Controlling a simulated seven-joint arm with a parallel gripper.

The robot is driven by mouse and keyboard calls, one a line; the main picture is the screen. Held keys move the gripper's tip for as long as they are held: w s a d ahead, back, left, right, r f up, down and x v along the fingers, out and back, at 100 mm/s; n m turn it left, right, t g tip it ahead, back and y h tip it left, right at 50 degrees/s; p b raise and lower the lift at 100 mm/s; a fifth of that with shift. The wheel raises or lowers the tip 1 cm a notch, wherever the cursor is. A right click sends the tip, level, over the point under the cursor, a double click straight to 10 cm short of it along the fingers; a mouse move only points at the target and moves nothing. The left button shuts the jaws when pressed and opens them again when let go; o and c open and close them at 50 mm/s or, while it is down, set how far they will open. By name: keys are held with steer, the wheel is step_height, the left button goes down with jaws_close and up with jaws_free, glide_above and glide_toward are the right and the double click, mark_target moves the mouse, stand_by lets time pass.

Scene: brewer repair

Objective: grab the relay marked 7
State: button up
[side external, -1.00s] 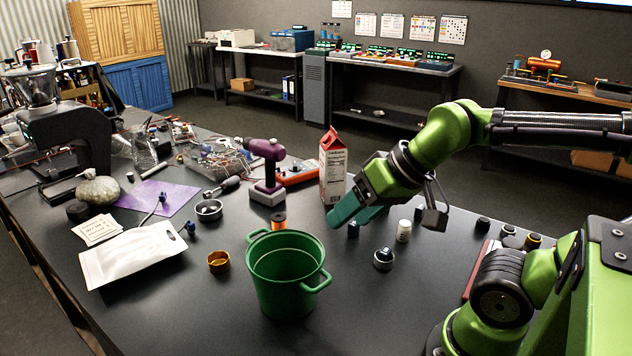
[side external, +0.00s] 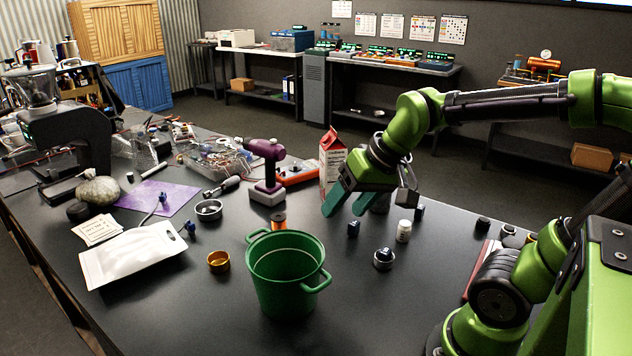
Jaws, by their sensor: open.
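No number 7 can be read on anything at this size, so I cannot tell which piece is the marked relay. A small dark blue block (side external: 353,229) stands upright on the table. Another small dark block (side external: 419,212) stands further right, beyond a white bottle (side external: 404,231). My gripper (side external: 345,210) is open, its teal fingers spread and pointing down and to the left. It appears above and behind the blue block, with nothing seen between the fingers.
A green bucket (side external: 287,285) stands in front, left of the blue block. A red and white carton (side external: 331,160) is close behind my gripper. A small metal ring with a dark knob (side external: 384,259) sits to the right.

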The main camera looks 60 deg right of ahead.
steer(key=w+d+f+g, duration=0.2)
steer(key=w+d+g, duration=0.1)
steer(key=w+d, duration=0.55)
steer(key=n+g+h, duration=0.1)
steer(key=n+g, duration=0.2)
steer(key=n, duration=0.2)
glide_above(354, 222)
step_height(354, 222, down, 2)
steer(key=f, duration=1.1)
steer(key=shift+w+a+f, duration=0.15)
steer(key=shift+w+a, duration=0.05)
steer(key=shift+s+d+f, duration=0.1)
steer(key=shift+s+f, duration=0.05)
steer(key=shift+f, duration=1.2)
steer(key=shift+s+d+f, duration=0.1)
steer(key=shift+f, duration=1.2)
steer(key=shift+c, duration=0.4)
steer(key=c, duration=1)
steer(key=shift+r, duration=0.1)
steer(key=shift+c, duration=0.2)
